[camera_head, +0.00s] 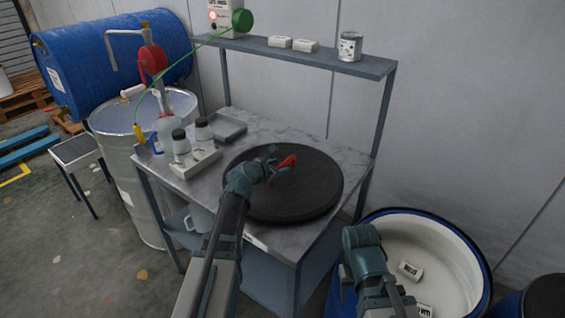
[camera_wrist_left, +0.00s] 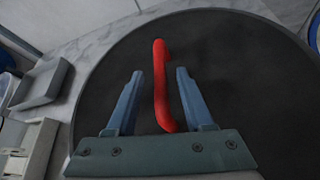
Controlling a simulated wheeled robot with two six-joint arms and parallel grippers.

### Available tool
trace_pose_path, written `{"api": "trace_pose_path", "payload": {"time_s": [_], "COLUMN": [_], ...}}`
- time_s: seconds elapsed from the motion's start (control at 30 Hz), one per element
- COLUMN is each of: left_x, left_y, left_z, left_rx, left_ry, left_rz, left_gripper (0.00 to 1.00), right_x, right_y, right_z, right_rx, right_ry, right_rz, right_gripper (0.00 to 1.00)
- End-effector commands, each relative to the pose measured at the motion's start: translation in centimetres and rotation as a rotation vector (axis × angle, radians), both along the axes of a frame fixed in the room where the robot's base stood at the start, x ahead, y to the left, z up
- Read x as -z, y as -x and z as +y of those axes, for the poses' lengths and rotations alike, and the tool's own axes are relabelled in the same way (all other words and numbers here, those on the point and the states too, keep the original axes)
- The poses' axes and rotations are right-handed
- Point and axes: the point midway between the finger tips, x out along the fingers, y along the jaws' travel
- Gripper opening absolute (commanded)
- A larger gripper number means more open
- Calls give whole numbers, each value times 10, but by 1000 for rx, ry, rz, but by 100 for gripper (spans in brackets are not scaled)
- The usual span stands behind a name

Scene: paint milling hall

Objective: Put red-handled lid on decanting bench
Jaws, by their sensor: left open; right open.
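The red-handled lid (camera_head: 315,190) is a large dark round disc. It lies on the marble-topped decanting bench (camera_head: 343,150), near its front right corner. Its red handle (camera_head: 287,162) stands at the middle of the lid. My left gripper (camera_head: 279,170) is over the lid at the handle. In the left wrist view the lid (camera_wrist_left: 235,60) fills most of the picture, and the red handle (camera_wrist_left: 160,85) runs between the two open fingers (camera_wrist_left: 158,78), with a gap on both sides. My right gripper (camera_head: 362,240) is in front of the bench's right side, near a white tub; its fingertips are hidden.
A white tub with a blue rim (camera_head: 440,235) stands right of the bench, with small labelled blocks inside. Bottles (camera_head: 181,143) in a tray and a grey tray (camera_head: 228,128) stand on the bench's left. A shelf (camera_head: 300,55) crosses behind. A steel drum (camera_head: 120,165) stands left.

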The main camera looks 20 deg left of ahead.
Motion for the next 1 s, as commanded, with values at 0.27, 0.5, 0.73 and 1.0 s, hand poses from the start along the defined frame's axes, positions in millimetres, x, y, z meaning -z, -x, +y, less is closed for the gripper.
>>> {"api": "trace_pose_path", "payload": {"time_s": [0.27,0.5,0.73,1.0], "left_x": [-29,-37,-38,-38], "left_y": [52,71,73,73], "left_z": [10,15,16,16], "left_rx": [-1,0,0,0], "left_ry": [1,0,0,0], "left_rz": [0,0,0,0], "left_gripper": [52,52,52,52], "right_x": [-29,-37,-38,-38], "right_y": [0,0,0,0], "right_z": [0,0,0,0], "right_rx": [0,0,0,0], "right_ry": [0,0,0,0], "right_rz": [0,0,0,0], "right_gripper": [50,50,50,50]}}
